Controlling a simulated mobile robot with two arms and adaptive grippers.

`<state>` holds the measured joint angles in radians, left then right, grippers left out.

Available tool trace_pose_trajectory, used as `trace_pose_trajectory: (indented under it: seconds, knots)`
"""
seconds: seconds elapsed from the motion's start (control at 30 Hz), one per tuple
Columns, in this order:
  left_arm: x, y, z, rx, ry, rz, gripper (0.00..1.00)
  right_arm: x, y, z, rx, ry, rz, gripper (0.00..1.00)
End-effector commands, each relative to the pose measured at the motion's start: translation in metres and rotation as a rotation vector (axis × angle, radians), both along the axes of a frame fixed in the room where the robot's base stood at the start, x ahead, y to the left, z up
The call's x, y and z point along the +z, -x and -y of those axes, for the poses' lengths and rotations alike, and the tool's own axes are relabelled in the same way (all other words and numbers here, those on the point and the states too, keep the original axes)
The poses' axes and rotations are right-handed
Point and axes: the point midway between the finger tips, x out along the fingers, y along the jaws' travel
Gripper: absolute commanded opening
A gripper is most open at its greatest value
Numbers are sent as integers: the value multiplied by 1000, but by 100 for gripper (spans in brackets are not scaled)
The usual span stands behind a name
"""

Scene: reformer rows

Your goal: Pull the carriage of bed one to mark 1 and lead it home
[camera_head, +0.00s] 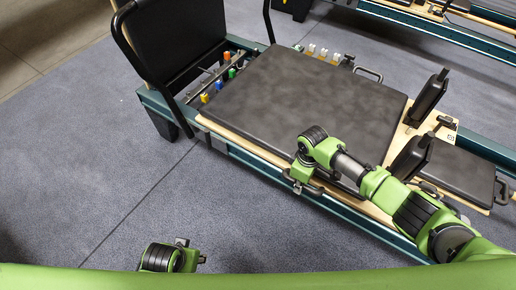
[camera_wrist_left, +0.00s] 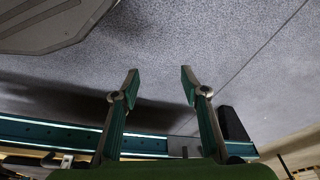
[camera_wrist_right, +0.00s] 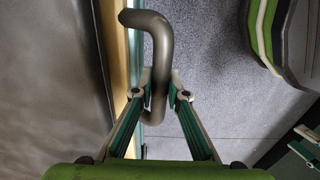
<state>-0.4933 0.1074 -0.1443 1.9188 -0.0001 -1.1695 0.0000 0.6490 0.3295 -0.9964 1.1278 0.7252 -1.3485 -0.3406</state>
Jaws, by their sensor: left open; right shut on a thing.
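The carriage (camera_head: 310,100), a dark grey padded platform on a pale wood base, sits on the teal-railed bed (camera_head: 240,160). A dark bent handle (camera_wrist_right: 150,28) stands out from the carriage's near side. My right gripper (camera_head: 298,186) is shut on this handle; in the right wrist view its fingers (camera_wrist_right: 161,88) are either side of the bar. My left gripper (camera_wrist_left: 160,84) is open and empty over the grey floor. In the head view it (camera_head: 192,256) shows low at the bottom, apart from the bed. I cannot make out mark 1.
Coloured spring ends (camera_head: 218,84) lie left of the carriage, beside an upright black board (camera_head: 180,40) and bar. Shoulder rests (camera_head: 411,157) and a headrest (camera_head: 450,163) are at the right. Another bed (camera_head: 450,28) stands behind. Carpet (camera_head: 80,150) is clear at near left.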

Motion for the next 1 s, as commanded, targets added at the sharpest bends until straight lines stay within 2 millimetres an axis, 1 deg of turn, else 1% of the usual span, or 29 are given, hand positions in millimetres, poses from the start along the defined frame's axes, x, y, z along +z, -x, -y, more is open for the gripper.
trace_pose_trajectory:
  seconds: [0.03,0.1,0.37,0.47,0.57,1.0]
  knots:
    - [-1,1,0,0,0,-2,41,0,0,-3,1,-6,0,19]
    - [-1,1,0,0,-1,-3,41,0,0,-3,1,-6,0,33]
    - [-3,2,-1,0,-2,-5,41,0,0,-1,0,-2,0,33]
    - [-6,5,-3,0,-4,-10,41,1,0,-1,0,-2,0,33]
    - [-12,6,-2,0,-4,-15,41,4,0,-1,0,-2,0,33]
    - [-54,19,-2,-5,-4,-35,41,17,0,-1,0,-2,0,33]
